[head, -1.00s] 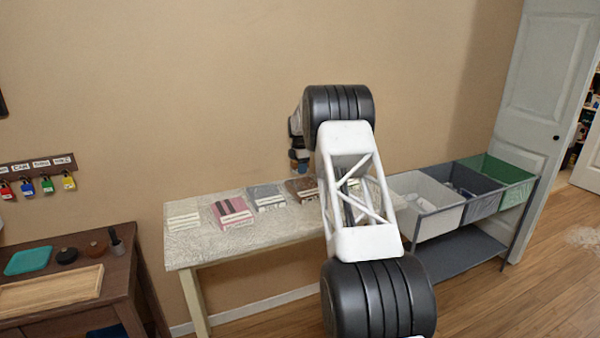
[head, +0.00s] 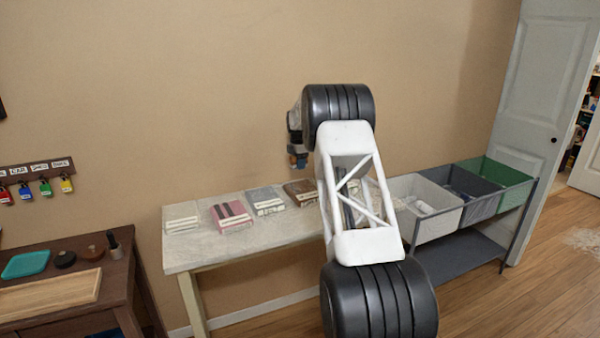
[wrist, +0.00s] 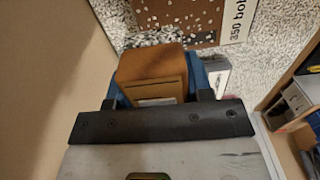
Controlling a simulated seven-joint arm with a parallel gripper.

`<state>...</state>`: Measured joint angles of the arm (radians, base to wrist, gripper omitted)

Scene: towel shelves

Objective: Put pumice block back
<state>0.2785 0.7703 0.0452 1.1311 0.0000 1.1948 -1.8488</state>
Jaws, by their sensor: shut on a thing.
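My gripper (head: 298,158) hangs above the back of the pale table (head: 190,250), partly hidden by my arm in the head view. In the wrist view, my gripper (wrist: 163,88) has blue fingers on both sides of a brown block (wrist: 152,68) with a pale label on its face. It is shut on this block. I cannot tell from its look whether this is the pumice block. Below it in the wrist view are a speckled surface and a brown speckled piece (wrist: 180,15) with a white strip printed "350 bol".
A white box (head: 183,218), a pink box (head: 231,216), a grey box (head: 266,201) and a brown box (head: 300,192) stand in a row on the table. Fabric bins (head: 440,228) are at the right. A dark side table (head: 110,290) is at the left. The wall is close behind.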

